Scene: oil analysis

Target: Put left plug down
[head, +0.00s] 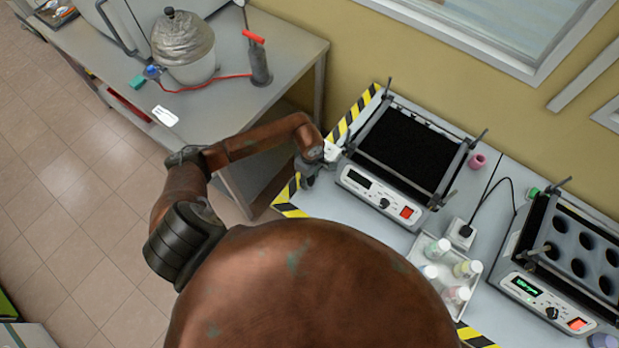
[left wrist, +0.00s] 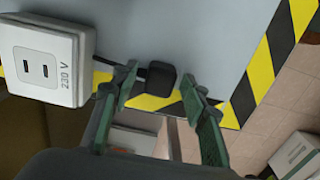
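A black plug (left wrist: 160,76) lies on the grey table beside the yellow-black edge tape, its short cord running left behind one finger. My left gripper's green fingers (left wrist: 158,100) are spread on either side of the plug, with a gap visible on both sides. A white 230 V socket (left wrist: 43,62) with empty slots stands left of the plug in the left wrist view. In the head view my left gripper (head: 310,172) is at the table's left corner, beside the white socket (head: 332,151); the plug is hidden there. My right gripper is not in view.
A shaker with a black top (head: 407,150) stands right of my left gripper. A second shaker (head: 548,292), a socket with a plugged cord (head: 460,233) and a tray of bottles (head: 420,250) are further right. A side table (head: 225,105) stands at the back left.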

